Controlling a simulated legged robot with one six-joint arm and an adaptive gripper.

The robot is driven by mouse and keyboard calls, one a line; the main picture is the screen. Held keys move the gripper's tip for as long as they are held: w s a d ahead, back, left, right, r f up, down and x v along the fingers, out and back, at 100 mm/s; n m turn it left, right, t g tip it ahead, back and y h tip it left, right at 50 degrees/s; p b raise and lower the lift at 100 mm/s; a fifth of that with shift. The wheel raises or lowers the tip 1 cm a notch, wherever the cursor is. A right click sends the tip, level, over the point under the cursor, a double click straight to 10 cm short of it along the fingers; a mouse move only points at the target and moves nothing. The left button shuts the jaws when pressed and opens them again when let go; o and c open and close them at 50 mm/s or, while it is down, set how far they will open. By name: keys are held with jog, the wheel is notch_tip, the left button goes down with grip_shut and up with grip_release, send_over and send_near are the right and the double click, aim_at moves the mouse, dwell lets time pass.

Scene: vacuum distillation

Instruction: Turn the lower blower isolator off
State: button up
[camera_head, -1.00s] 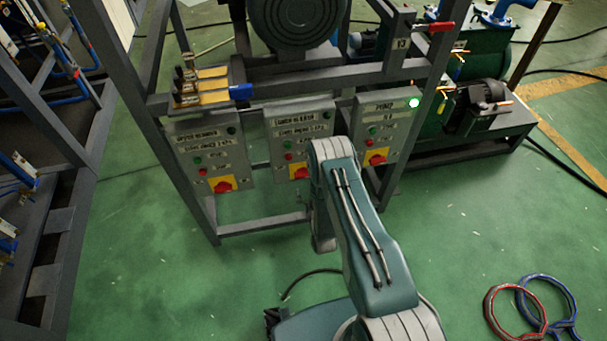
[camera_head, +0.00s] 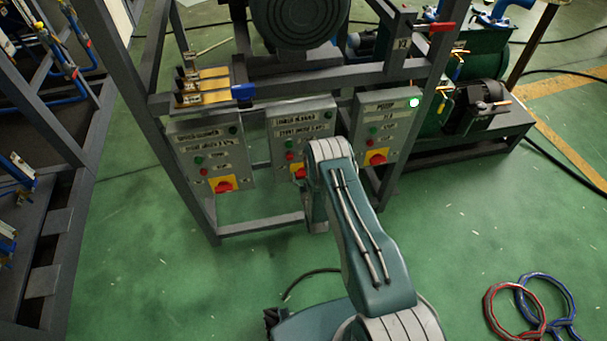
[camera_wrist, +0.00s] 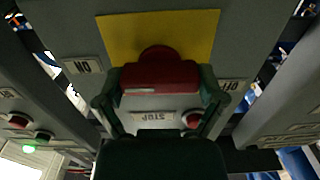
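The lower blower box (camera_head: 301,124) is the middle of three grey control boxes on the frame. Its red isolator knob (camera_head: 299,174) is partly hidden behind my arm in the head view. In the wrist view the red knob (camera_wrist: 160,79) lies crosswise on a yellow plate (camera_wrist: 199,38), with an ON label (camera_wrist: 81,66) left and an OFF label (camera_wrist: 232,86) right, both upside down. My gripper (camera_wrist: 161,82) has its fingers spread, one at each end of the knob; firm contact cannot be made out. The head view hides the gripper behind my arm.
The left box (camera_head: 210,154) and the pump box (camera_head: 386,126) flank the middle one, each with a red knob. A green light shows on the pump box. In the wrist view a red button (camera_wrist: 193,119) sits near the right finger. Frame bars stand close by.

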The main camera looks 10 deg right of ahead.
jog(key=shift+n, duration=0.4)
jog(key=n, duration=0.4)
jog(key=shift+a, duration=0.1)
jog(key=n, duration=0.4)
jog(key=shift+a+n, duration=0.1)
jog(key=shift+n, duration=0.2)
jog(key=n, duration=0.5)
jog(key=shift+a+f, duration=0.1)
jog(key=shift+f, duration=0.1)
jog(key=shift+f+n, duration=0.1)
jog(key=shift+n, duration=1.6)
jog(key=shift+s+f, duration=0.1)
jog(key=shift+s, duration=0.05)
jog(key=o, duration=0.8)
jog(key=shift+a, duration=0.1)
